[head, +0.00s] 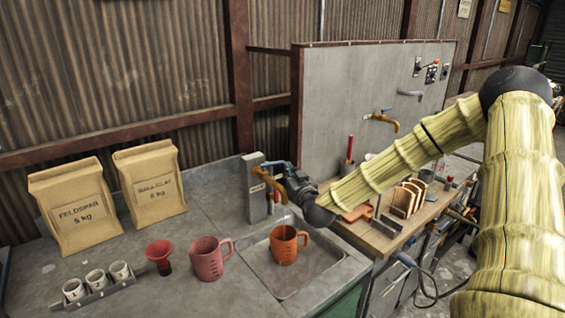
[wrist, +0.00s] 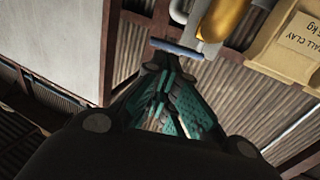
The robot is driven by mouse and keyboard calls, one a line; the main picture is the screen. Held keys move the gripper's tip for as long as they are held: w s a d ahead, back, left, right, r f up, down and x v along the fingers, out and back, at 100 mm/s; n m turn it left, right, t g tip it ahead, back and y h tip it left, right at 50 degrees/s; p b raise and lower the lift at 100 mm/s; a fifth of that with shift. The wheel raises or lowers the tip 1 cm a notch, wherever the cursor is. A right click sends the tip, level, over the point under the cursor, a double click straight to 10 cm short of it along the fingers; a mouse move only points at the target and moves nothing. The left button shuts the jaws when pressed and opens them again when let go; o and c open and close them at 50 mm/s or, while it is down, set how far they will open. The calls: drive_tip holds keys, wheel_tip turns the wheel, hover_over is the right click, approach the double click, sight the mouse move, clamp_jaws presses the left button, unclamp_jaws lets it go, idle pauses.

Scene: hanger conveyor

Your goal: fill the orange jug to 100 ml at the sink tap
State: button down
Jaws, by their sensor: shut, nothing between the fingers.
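The orange jug (head: 284,249) stands upright in the sink basin (head: 312,268), with its handle to the right. The brass tap (head: 267,182) on its grey post (head: 252,200) is above and to the left of the jug; its spout points down toward it. My gripper (head: 272,166) is at the top of the tap. In the wrist view, the teal fingers of my gripper (wrist: 158,64) are shut, with their tips close to the tap's blue lever (wrist: 178,48). I cannot tell whether they touch it. The jug's water level and any stream are not clear.
A pinkish-red jug (head: 208,259), a red funnel (head: 159,256) and a rack of small cups (head: 97,284) stand left of the sink. Feldspar (head: 77,208) and ball clay (head: 150,185) bags stand behind. A wooden bench (head: 372,238) with a rack is right.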

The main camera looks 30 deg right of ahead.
sight(282, 164)
drive_tip(key=p+x, duration=0.2)
drive_tip(key=x, duration=0.4)
idle(0.3)
